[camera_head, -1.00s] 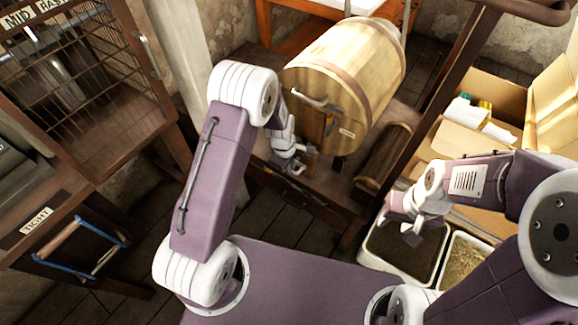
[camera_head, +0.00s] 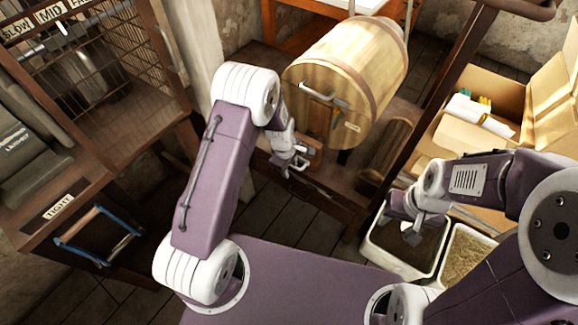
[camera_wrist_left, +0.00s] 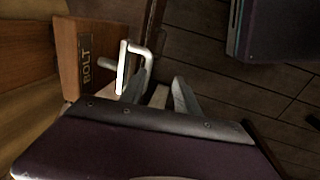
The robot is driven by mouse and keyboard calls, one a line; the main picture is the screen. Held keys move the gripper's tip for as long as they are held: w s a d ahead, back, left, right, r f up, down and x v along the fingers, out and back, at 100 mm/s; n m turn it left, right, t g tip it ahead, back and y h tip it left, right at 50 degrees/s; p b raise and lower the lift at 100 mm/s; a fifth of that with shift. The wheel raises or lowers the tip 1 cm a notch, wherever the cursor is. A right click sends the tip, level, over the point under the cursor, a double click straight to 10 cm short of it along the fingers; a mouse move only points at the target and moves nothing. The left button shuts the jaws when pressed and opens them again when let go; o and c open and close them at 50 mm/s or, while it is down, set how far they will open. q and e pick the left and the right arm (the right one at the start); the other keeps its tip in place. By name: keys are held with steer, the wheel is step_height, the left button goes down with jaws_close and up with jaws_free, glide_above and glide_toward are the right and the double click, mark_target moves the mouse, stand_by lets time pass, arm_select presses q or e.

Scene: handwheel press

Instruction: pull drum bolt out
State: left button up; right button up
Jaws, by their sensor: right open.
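The wooden drum (camera_head: 345,85) lies tilted on a stand, its round end facing me, with a metal handle (camera_head: 325,97) on that end. Below it is a small wooden block; in the left wrist view this bolt block (camera_wrist_left: 82,58) carries a "BOLT" plate and a pale metal loop handle (camera_wrist_left: 123,66). My left gripper (camera_head: 295,170) is at the block. In the left wrist view its fingers (camera_wrist_left: 163,92) are apart, one overlapping the loop handle; I cannot tell whether it touches. My right gripper (camera_head: 412,234) is open over a dark-filled bin.
White bins (camera_head: 398,265) stand at the right below an open cardboard box (camera_head: 480,105). A dark wooden post (camera_head: 432,95) stands between drum and box. A cabinet with a "TIGHT" label (camera_head: 58,206) is at the left. Bare floor (camera_head: 285,220) lies below my left gripper.

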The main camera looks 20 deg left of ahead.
arm_select(q)
steer(key=shift+s+f, duration=0.3)
steer(key=shift+s, duration=0.05)
step_height(320, 180, up, 10)
steer(key=p, duration=0.3)
steer(key=shift+s+a+f+p, duration=0.25)
steer(key=shift+s+p, duration=0.05)
steer(key=shift+s, duration=0.15)
